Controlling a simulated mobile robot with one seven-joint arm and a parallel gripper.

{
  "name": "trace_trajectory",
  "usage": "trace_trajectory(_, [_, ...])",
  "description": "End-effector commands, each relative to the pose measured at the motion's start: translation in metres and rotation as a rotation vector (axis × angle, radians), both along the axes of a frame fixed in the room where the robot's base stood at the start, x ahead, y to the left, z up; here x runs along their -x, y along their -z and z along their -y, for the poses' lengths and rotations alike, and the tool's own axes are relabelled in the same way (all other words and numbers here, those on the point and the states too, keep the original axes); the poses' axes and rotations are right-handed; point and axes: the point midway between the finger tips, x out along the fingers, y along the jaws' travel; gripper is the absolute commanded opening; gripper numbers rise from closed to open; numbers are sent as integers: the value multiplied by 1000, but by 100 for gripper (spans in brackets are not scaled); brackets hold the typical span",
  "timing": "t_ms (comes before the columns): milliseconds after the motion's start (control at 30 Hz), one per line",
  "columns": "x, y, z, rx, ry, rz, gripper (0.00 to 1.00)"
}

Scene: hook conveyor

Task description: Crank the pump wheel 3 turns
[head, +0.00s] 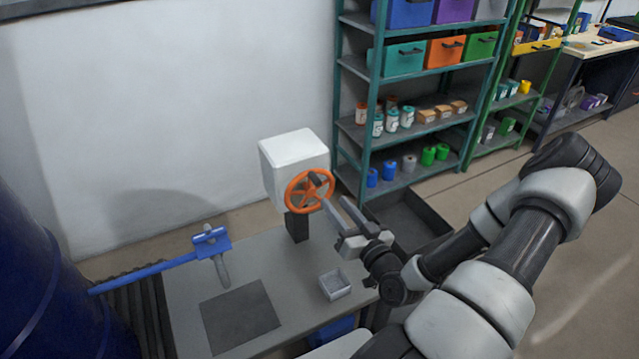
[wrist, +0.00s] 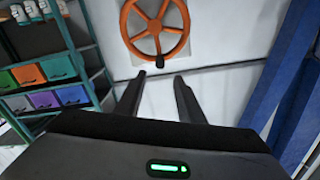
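The orange pump wheel (head: 309,190) is mounted on the front of a white box (head: 293,160) on a dark post above the table. A short dark crank handle (head: 318,180) sticks out from it. My gripper (head: 338,206) is in front of the wheel, to its lower right in the head view. In the wrist view the wheel (wrist: 155,28) is at the top, with the dark handle (wrist: 160,62) at its lower rim. My two fingers (wrist: 160,76) are apart and empty, pointing toward the handle. I see no contact.
The grey table (head: 190,290) holds a dark mat (head: 240,316) and a small white tray (head: 335,285). A blue bar (head: 150,273) with a clamp-like end is at the left. Green shelves (head: 372,100) with bins and jars stand behind. A dark open bin (head: 412,222) is on the floor.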

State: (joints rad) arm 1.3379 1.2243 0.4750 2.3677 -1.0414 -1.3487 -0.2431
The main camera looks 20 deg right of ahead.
Motion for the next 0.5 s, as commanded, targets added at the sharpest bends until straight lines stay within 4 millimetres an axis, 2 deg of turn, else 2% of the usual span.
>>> trace_trajectory(100, [-27, -1, -2, 2, -3, 2, 35])
trace_trajectory(300, [-68, 0, -3, 1, -1, 0, 35])
trace_trajectory(500, [-93, 0, -4, 1, -1, -1, 35])
